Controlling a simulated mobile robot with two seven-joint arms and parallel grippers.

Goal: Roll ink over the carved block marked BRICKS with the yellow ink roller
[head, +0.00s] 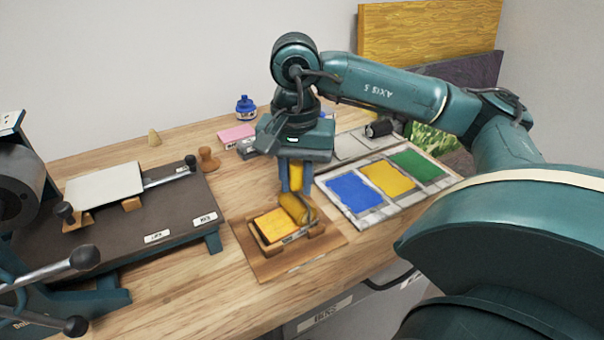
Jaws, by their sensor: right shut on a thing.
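My right gripper (296,177) points down over the table and is shut on the handle of the yellow ink roller (292,208). The roller's yellow drum is low at the back right of a carved block (275,224) with a yellow top. The drum looks to be at the block's edge; I cannot tell whether it touches. The block sits in a wooden holder on a brown board (312,258). Its marking is too small to read. The yellow ink slab (387,177) lies between a blue and a green one at the right. My left gripper is out of view.
A press with a dark bed (130,215) and a pale sheet (104,190) fills the left. A blue bottle (245,108), a pink block (236,134) and a wooden knob (208,159) stand behind. A black roller (379,128) lies behind the slabs.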

